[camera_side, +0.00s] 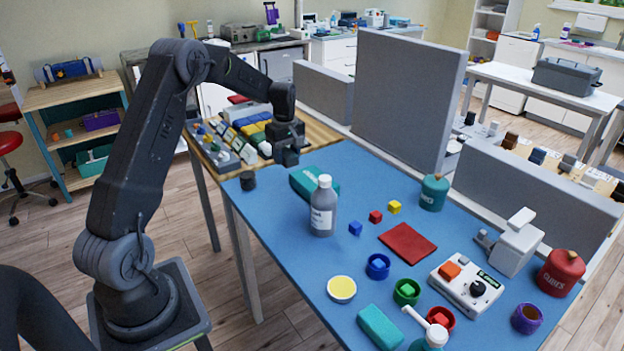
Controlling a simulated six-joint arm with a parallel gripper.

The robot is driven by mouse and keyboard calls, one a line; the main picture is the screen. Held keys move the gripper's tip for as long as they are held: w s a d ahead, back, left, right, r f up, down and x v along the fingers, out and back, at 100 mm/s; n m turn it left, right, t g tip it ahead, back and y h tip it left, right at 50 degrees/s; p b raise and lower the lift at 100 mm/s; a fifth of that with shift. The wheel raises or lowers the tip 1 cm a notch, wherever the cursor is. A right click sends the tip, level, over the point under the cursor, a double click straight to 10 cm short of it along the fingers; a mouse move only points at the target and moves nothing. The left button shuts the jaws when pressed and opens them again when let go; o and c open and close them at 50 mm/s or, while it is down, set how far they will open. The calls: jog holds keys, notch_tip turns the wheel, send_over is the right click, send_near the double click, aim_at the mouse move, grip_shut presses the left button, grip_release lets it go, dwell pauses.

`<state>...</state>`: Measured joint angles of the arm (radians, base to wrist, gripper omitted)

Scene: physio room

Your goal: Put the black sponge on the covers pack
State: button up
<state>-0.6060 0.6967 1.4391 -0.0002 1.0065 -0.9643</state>
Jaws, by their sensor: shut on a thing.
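My gripper (287,148) is at the far left end of the blue table, pointing down. It is shut on a small dark block, the black sponge (287,158), which is hard to tell apart from the dark fingers. A teal pack (303,182), which looks like the covers pack, lies flat on the table just below and right of the gripper. The grey bottle in front hides part of its right side. The sponge appears above the pack's far left end; I cannot tell whether they touch.
A grey bottle (323,208) stands close in front of the pack. Grey partitions (410,95) line the back. Small cubes, a red mat (408,242), canisters and a control box (466,286) occupy the right.

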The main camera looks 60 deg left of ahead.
send_over(311, 187)
notch_tip(311, 187, down, 4)
jog(key=shift+f, duration=0.1)
jog(key=shift+w+f, duration=0.1)
jog(key=shift+f, duration=1.9)
jog(key=shift+f, duration=0.15)
jog(key=o, duration=0.9)
